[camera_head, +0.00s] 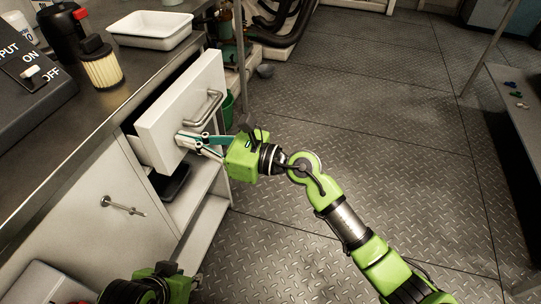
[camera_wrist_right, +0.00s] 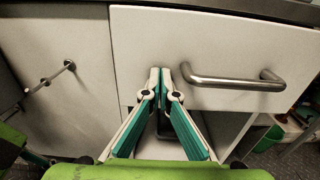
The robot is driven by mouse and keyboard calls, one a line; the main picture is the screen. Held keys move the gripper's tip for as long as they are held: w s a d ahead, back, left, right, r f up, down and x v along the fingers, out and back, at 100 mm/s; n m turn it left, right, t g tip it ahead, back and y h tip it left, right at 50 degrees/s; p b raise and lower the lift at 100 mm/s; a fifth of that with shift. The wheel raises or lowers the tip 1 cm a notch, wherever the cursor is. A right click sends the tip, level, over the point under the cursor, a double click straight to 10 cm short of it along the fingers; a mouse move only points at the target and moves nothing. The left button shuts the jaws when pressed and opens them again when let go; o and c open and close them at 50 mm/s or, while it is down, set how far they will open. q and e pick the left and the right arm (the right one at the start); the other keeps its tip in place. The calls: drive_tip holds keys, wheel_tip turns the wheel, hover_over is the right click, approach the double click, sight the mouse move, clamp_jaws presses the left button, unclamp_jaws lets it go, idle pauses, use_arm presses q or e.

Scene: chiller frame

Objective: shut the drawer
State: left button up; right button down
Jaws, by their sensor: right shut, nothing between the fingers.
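The white drawer (camera_head: 163,122) sticks out of the cabinet under the metal counter, so it stands open. Its front with a bar handle (camera_head: 208,108) faces the floor area. My right gripper (camera_head: 183,140) is shut and empty, with its fingertips at the lower part of the drawer front. In the right wrist view, the fingertips (camera_wrist_right: 166,74) are against or just before the drawer front (camera_wrist_right: 220,38), left of the handle (camera_wrist_right: 235,82); I cannot tell whether they touch. My left gripper (camera_head: 160,284) is at the bottom edge of the head view, its fingers not clearly shown.
The counter (camera_head: 95,125) holds a white tray (camera_head: 150,30), a filter cartridge (camera_head: 101,62) and a switch box (camera_head: 30,75). Below the drawer is an open shelf (camera_head: 195,200). A closed cabinet front with a handle (camera_head: 122,207) is nearer. The metal floor to the right is clear.

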sight(167, 133)
drive_tip(key=x, duration=0.5)
drive_tip(key=shift+w+a, duration=0.1)
drive_tip(key=shift+a, duration=0.1)
use_arm(q)
drive_tip(key=shift+w+d+r, duration=0.15)
drive_tip(key=shift+w+d, duration=0.05)
drive_tip(key=shift+w, duration=0.1)
use_arm(e)
drive_tip(key=shift+r, duration=0.2)
